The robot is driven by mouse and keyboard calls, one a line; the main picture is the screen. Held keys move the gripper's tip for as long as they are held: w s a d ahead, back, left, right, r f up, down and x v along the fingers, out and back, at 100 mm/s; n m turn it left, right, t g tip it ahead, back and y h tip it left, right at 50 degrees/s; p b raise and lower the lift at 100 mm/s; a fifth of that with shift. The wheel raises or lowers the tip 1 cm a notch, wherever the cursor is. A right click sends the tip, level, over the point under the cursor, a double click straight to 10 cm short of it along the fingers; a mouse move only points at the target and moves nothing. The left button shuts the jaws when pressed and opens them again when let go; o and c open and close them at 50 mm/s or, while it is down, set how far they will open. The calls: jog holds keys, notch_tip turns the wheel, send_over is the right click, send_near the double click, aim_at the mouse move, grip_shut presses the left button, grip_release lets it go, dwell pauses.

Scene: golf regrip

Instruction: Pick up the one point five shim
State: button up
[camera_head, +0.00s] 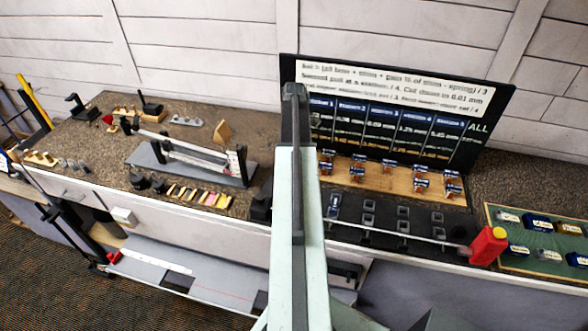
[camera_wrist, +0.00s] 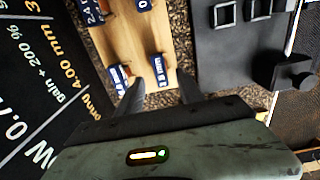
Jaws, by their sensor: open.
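Several small shims with blue label tags stand on a wooden board (camera_head: 385,176) on the bench in the head view; one pair (camera_head: 422,180) is near its right part. In the wrist view the same board (camera_wrist: 122,40) carries blue-tagged shims. One tagged shim (camera_wrist: 158,70) lies between and just ahead of my open gripper's fingertips (camera_wrist: 161,80), and another (camera_wrist: 119,76) is beside the left finger. The tag print is too small or blurred to tell which is the one point five shim. In the head view my arm hides part of the board, and the fingers cannot be made out.
A dark sign panel (camera_head: 390,105) stands upright behind the board. A black rack (camera_head: 385,222) of square sockets lies in front, with a rod and red block (camera_head: 488,246) at its right. A green tray (camera_head: 540,237) is at far right. A grey fixture (camera_head: 195,160) stands left.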

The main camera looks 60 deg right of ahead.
jog(key=f+b, duration=0.4)
jog(key=f, duration=0.1)
jog(key=shift+s, duration=0.2)
jog(key=shift+r, duration=0.2)
jog(key=shift+c, duration=0.3)
grip_shut()
jog(key=shift+r, duration=0.1)
jog(key=shift+r+p, duration=0.65)
jog(key=shift+p, duration=0.25)
jog(key=r+p, duration=0.2)
jog(key=shift+s+a+r+p, duration=0.2)
jog(key=shift+r+p, duration=0.15)
jog(key=s+a+r+p, duration=0.1)
jog(key=s+a, duration=0.9)
jog(key=a, duration=0.1)
jog(key=shift+s+a, duration=0.15)
jog(key=shift+a, duration=0.2)
